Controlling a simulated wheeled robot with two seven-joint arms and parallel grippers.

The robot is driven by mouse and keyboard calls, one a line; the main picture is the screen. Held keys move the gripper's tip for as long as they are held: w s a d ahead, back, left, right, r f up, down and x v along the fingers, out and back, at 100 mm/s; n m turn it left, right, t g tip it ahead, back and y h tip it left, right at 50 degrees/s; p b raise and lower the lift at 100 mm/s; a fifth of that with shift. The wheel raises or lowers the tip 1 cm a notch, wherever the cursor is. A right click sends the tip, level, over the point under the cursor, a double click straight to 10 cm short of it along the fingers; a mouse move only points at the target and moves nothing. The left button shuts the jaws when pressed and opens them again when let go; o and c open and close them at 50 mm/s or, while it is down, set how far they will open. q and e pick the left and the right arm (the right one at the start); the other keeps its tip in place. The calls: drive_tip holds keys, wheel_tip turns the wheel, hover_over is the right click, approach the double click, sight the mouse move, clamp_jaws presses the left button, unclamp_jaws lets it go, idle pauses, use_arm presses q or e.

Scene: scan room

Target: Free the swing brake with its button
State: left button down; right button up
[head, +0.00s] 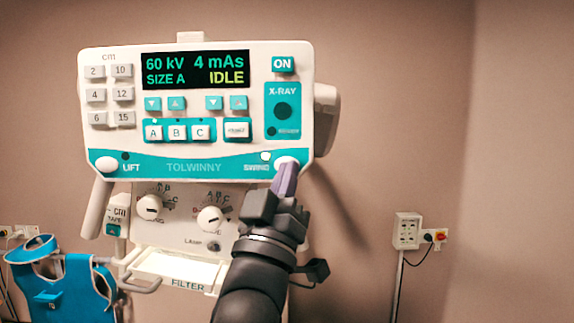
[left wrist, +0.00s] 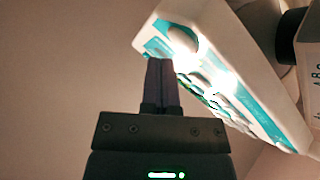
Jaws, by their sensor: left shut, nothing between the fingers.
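The X-ray control panel (head: 198,100) faces me, with its display reading IDLE. The round white SWING button (head: 287,162) is at the panel's lower right corner, beside the partly covered SWING label (head: 256,167). My left gripper (head: 285,178) is shut and empty, with its fingertips at the button's lower edge. I cannot tell whether they touch it. In the left wrist view the shut fingers (left wrist: 161,65) point up to the panel's corner, just below the bright white button (left wrist: 183,40). A small white lamp (head: 266,156) sits left of the button. My right gripper is not in view.
The white LIFT button (head: 107,164) is at the panel's lower left. Below are two knobs (head: 214,218) and the FILTER tray (head: 180,267). A blue apron (head: 62,290) hangs at lower left.

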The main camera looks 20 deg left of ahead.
use_arm(q)
drive_tip(key=s, duration=0.2)
drive_tip(key=s+d, duration=0.1)
drive_tip(key=s, duration=0.1)
drive_tip(key=shift+s+d, duration=0.2)
drive_tip(key=shift+s, duration=0.15)
idle(0.3)
